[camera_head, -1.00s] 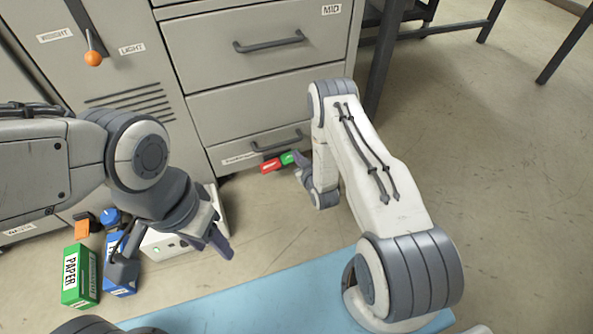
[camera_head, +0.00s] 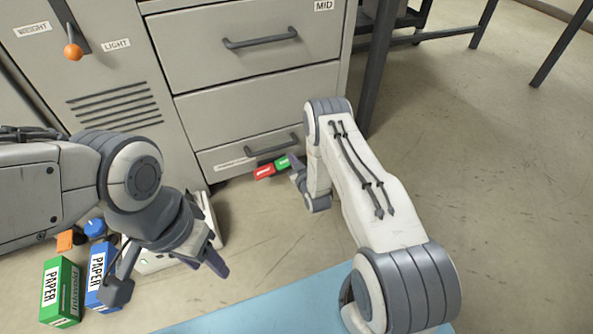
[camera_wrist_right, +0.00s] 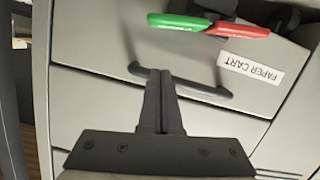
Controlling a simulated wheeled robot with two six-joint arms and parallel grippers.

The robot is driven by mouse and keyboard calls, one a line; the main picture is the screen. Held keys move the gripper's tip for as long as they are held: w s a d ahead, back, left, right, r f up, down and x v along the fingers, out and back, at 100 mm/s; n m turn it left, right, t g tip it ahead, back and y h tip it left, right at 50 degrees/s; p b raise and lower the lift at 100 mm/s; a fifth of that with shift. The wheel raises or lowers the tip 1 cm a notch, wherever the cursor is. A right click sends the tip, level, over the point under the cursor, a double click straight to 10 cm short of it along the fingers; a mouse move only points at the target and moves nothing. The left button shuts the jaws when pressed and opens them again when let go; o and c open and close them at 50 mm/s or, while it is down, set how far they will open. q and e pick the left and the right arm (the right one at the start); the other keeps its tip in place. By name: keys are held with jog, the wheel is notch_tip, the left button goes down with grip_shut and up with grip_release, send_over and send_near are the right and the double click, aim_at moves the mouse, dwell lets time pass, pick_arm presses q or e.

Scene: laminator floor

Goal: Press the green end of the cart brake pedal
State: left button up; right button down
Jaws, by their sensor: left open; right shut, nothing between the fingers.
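The brake pedal sits low at the front of the paper cart (camera_head: 235,150), with a red end (camera_head: 264,172) on the left and a green end (camera_head: 282,163) on the right. In the right wrist view the green end (camera_wrist_right: 180,23) is at the left and the red end (camera_wrist_right: 240,31) at the right. My right gripper (camera_head: 294,163) is shut and empty, close beside the green end in the head view. In the wrist view its fingertips (camera_wrist_right: 160,75) appear over the drawer handle, apart from the pedal. My left gripper (camera_head: 168,275) is open and empty, over the floor at left.
A dark drawer handle (camera_wrist_right: 180,82) and "PAPER CART" label (camera_wrist_right: 252,69) lie near the pedal. Green (camera_head: 62,292) and blue (camera_head: 103,278) paper packs stand by my left gripper. A blue mat (camera_head: 270,308) lies in front.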

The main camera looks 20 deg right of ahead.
aim_at(289, 165)
jog(key=x, duration=0.1)
jog(key=b+x, duration=0.2)
jog(key=x, duration=0.1)
jog(key=shift+a+f, duration=0.1)
jog(key=shift+f, duration=0.15)
pick_arm(q)
notch_tip(289, 165, down, 5)
jog(key=shift+f+b, duration=0.1)
jog(key=shift+b, duration=1.05)
pick_arm(e)
jog(key=f, duration=0.3)
jog(key=shift+s+d+f, duration=0.15)
jog(key=shift+s+d, duration=0.05)
jog(key=shift+d, duration=0.2)
